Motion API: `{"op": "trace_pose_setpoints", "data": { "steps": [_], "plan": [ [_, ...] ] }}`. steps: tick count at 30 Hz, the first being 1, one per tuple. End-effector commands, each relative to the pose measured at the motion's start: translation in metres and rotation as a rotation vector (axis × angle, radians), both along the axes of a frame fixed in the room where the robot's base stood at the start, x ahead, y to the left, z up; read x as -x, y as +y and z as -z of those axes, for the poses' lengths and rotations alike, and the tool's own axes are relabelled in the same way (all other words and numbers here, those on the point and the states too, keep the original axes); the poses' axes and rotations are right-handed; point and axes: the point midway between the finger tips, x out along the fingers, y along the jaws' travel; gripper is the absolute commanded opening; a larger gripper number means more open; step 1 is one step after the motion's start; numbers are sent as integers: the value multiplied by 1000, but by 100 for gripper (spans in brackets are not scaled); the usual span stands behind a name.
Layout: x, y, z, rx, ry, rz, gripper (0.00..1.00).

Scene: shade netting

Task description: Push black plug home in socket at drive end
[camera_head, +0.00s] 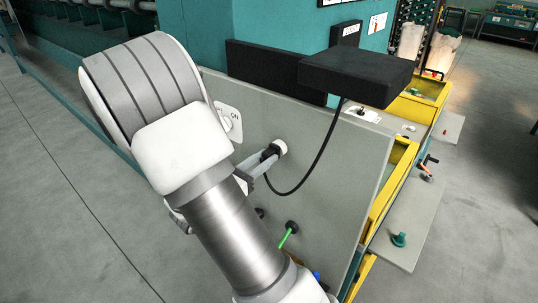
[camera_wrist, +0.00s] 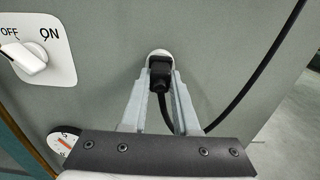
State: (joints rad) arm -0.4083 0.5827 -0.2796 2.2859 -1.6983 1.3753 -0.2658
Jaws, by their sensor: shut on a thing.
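The black plug (camera_wrist: 160,76) is between the fingers of my gripper (camera_wrist: 160,80), which is shut on it. Its black cable hangs down from it in the wrist view. The plug is at the pale round socket (camera_wrist: 161,54) on the grey panel (camera_head: 330,178); I cannot tell how deep it sits. In the head view the plug (camera_head: 269,153) and my gripper (camera_head: 264,160) are at the panel, and the white socket (camera_head: 280,147) shows just right of the plug. The cable (camera_head: 318,160) loops down from the plug and up to a black box (camera_head: 357,76).
A white OFF/ON rotary switch (camera_wrist: 30,56) is left of the socket. A round dial (camera_wrist: 65,140) is below it. A green rod (camera_head: 288,235) sticks out of the panel lower down. Yellow trays (camera_head: 415,108) line the right side. Grey floor is open at left.

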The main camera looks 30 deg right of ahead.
Motion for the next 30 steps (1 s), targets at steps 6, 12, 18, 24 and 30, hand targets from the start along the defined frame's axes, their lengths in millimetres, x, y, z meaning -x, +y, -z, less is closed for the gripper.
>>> {"op": "trace_pose_setpoints", "data": {
  "steps": [6,12,18,24,30],
  "plan": [
    [0,-1,-1,2,-2,2,50],
    [0,0,0,1,-1,1,64],
    [0,2,0,1,-1,0,64],
    [8,25,1,-1,-2,-4,64],
    [24,70,1,-1,-2,-6,64]
  ]
}}
